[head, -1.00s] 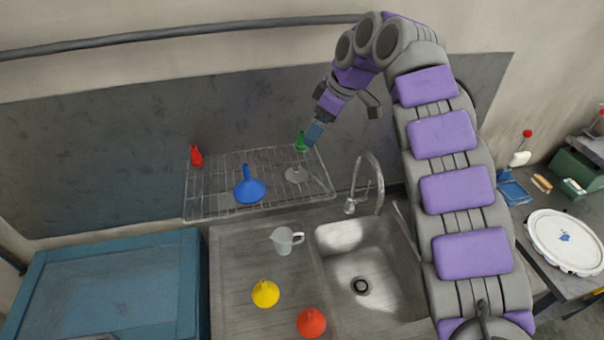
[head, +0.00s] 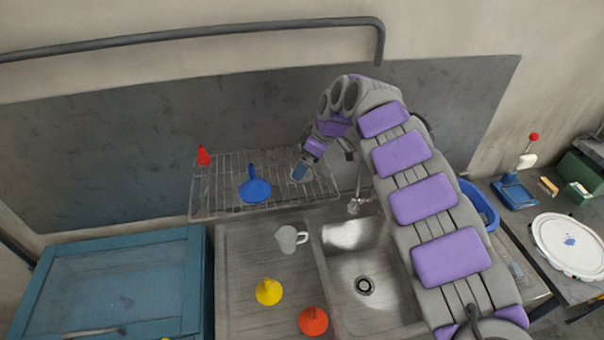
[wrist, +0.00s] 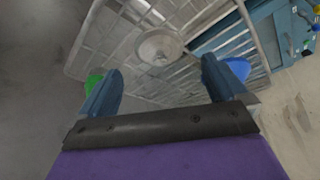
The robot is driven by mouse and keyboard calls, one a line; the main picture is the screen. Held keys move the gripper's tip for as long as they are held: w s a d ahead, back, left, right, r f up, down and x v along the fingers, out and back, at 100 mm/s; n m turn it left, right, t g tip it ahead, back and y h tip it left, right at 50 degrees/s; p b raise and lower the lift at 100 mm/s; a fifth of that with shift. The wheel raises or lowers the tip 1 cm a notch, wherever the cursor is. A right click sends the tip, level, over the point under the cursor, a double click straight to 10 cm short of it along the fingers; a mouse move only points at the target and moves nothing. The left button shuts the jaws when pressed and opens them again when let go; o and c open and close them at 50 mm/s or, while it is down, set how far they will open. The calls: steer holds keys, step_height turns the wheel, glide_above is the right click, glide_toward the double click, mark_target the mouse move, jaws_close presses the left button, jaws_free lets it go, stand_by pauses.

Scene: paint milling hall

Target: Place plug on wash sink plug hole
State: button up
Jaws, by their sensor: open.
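The plug (wrist: 158,47) is a pale grey disc with a small raised knob, lying on the wire rack (head: 205,198). In the head view my gripper mostly hides it. My gripper (wrist: 160,76) is open and empty, its two blue fingers spread to either side below the plug in the wrist view; I see no contact. In the head view my gripper (head: 300,172) is over the right part of the rack. The wash sink (head: 345,262) is in front of the rack, and its dark, round plug hole (head: 365,286) is uncovered.
A blue funnel (head: 255,190) and a red one (head: 203,156) are on the rack. A green object (wrist: 93,84) shows beside the left finger. A curved tap (head: 356,204) rises behind the basin. A clear jug (head: 289,238), yellow funnel (head: 268,291) and orange-red funnel (head: 313,321) stand on the drainboard.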

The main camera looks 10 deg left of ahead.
mark_target(308, 177)
steer(key=x, duration=0.3)
steer(key=shift+f+p, duration=0.3)
steer(key=shift+a, duration=0.25)
steer(key=shift+d+f, duration=0.1)
steer(key=shift+f, duration=0.05)
steer(key=c, duration=1.2)
